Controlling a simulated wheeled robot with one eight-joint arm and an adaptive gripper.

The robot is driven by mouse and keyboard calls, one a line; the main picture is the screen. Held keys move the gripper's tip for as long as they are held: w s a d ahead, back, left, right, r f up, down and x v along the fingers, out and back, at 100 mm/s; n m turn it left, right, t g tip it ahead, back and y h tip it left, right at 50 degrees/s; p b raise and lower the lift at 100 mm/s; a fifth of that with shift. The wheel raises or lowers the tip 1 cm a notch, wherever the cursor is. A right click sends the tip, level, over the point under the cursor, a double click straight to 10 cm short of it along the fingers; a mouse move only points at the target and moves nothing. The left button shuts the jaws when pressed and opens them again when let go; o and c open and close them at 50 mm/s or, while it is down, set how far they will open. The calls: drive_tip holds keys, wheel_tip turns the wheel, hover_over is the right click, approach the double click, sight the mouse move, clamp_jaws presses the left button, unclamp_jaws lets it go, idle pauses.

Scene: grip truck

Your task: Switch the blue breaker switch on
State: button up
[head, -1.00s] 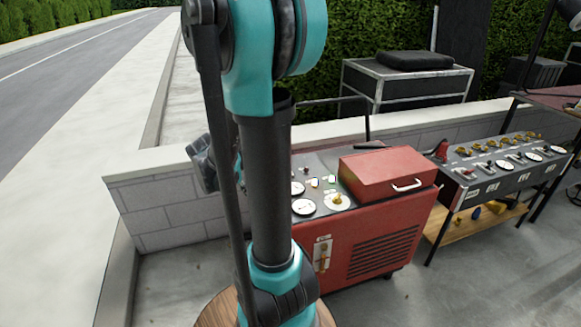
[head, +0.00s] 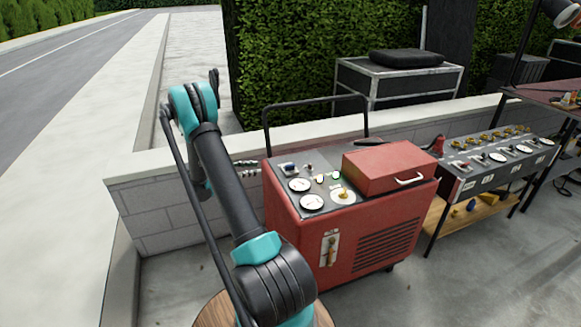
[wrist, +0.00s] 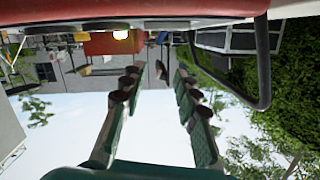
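A small blue and white switch (head: 289,168) sits at the back left corner of the dark control panel (head: 316,202) on the red cart (head: 350,245). It looks like the blue breaker switch, but it is too small to tell which way it is set. My gripper (head: 254,168) is just left of the cart, near the panel's back left corner and apart from the switch. In the wrist view my gripper (wrist: 157,72) has its two fingers spread with nothing between them. The switch cannot be made out in the wrist view.
The panel also holds white dials (head: 312,202) and a yellow knob (head: 343,194). A red box (head: 390,170) covers its right side. A black handle bar (head: 315,102) rises behind the cart, before a low block wall (head: 150,212). A second panel table (head: 495,165) stands at right.

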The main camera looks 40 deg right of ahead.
wheel_tip(320, 180, down, 3)
drive_tip(key=m+g+h, duration=0.1)
drive_tip(key=m+h, duration=0.1)
drive_tip(key=m, duration=0.1)
approach(291, 165)
drive_tip(key=shift+m, duration=0.3)
drive_tip(key=x, duration=0.9)
drive_tip(key=shift+d+f, duration=0.1)
drive_tip(key=shift+d, duration=0.35)
drive_tip(key=shift+c, duration=0.2)
clamp_jaws()
